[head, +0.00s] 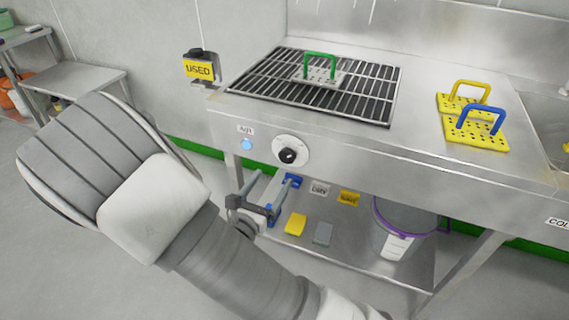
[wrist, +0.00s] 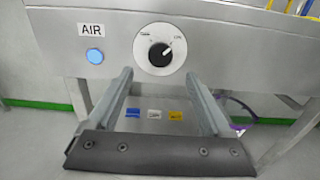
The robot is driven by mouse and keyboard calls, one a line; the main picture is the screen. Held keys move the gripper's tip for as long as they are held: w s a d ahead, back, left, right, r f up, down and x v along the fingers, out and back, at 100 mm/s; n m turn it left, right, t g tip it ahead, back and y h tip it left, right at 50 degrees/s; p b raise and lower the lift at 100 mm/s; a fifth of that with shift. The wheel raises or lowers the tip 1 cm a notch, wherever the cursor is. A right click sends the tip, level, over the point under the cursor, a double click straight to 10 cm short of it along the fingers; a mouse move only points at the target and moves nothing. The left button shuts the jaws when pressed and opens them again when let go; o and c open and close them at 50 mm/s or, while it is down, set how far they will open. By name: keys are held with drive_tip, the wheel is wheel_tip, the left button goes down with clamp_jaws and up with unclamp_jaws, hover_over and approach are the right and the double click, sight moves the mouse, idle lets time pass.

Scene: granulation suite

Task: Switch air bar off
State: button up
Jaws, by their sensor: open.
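The front panel carries an AIR label (head: 245,130) with a round blue button (head: 246,144) under it. In the wrist view the label (wrist: 91,30) and the button (wrist: 95,56) are at the upper left, fully visible. The button looks bright blue; I cannot tell whether it is lit. My gripper (head: 268,183) is open and empty, in front of and below the panel. In the wrist view my gripper (wrist: 159,76) has its two fingers apart, pointing at the panel below the dial, with the button left of the left fingertip. No contact with the button shows.
A black dial (wrist: 160,55) on a white disc sits right of the button. Above are a grate (head: 360,92) with a green-handled perforated block (head: 322,79) and two yellow blocks. A USED holder (head: 199,70) sits left. The lower shelf (head: 345,262) holds a bucket (head: 397,235) and sponges.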

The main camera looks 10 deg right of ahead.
sight(286, 159)
drive_tip(key=b+x, duration=0.1)
drive_tip(key=x, duration=0.7)
drive_tip(key=shift+w+d+b, duration=0.2)
drive_tip(key=shift+w+b, duration=0.05)
drive_tip(key=shift+b, duration=0.1)
clamp_jaws()
